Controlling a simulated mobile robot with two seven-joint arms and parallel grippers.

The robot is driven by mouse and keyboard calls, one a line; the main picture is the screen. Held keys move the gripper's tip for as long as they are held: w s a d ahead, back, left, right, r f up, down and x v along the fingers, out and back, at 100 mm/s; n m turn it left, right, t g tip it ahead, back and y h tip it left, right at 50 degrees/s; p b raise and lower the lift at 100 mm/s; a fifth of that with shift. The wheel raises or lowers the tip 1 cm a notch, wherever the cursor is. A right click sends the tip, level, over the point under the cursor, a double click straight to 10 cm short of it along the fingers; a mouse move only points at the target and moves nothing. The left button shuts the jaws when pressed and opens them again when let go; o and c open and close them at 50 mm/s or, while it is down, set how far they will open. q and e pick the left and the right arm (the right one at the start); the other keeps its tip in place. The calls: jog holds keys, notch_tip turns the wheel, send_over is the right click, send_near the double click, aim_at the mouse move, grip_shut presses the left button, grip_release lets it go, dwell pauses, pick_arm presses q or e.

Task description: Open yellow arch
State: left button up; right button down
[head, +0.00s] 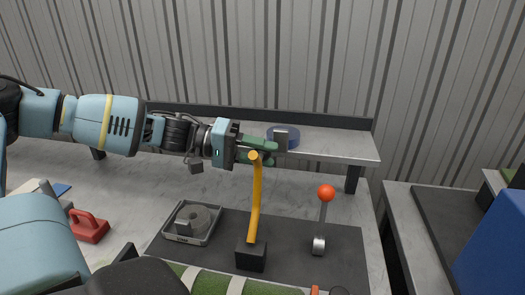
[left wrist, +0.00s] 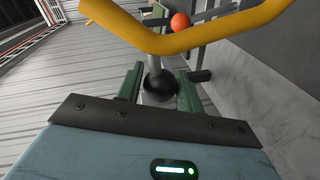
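The yellow arch (head: 257,200) is a bent yellow bar rising from a black block (head: 251,256) on the dark mat. In the head view it stands upright, its top end beside my left gripper (head: 270,148). My left gripper has green fingers and reaches in from the left at the height of the bar's top. In the left wrist view the yellow bar (left wrist: 165,42) crosses beyond the fingers, not between them. The fingers of my left gripper (left wrist: 160,85) are apart there, with a dark rounded thing showing in the gap that I cannot identify. My right gripper is not visible.
A lever with a red-orange ball (head: 326,193) stands right of the arch. A grey tray (head: 192,224) with a round part lies left of it. A raised shelf (head: 335,145) holds a blue ring (head: 291,137) behind the gripper. A green roll (head: 205,281) lies in front.

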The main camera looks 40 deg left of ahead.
pick_arm(q)
jog(key=o, duration=0.3)
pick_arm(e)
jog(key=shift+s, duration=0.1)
pick_arm(q)
jog(key=shift+s+a+r+p, duration=0.25)
jog(key=shift+a+r+p, duration=0.05)
jog(key=shift+a+p, duration=0.05)
jog(key=p+v, duration=0.1)
jog(key=v, duration=0.2)
jog(key=p+v, duration=0.1)
jog(key=v, duration=0.3)
jog(key=shift+s+f+p, duration=0.1)
jog(key=shift+f+p, duration=0.1)
jog(key=shift+p, duration=0.2)
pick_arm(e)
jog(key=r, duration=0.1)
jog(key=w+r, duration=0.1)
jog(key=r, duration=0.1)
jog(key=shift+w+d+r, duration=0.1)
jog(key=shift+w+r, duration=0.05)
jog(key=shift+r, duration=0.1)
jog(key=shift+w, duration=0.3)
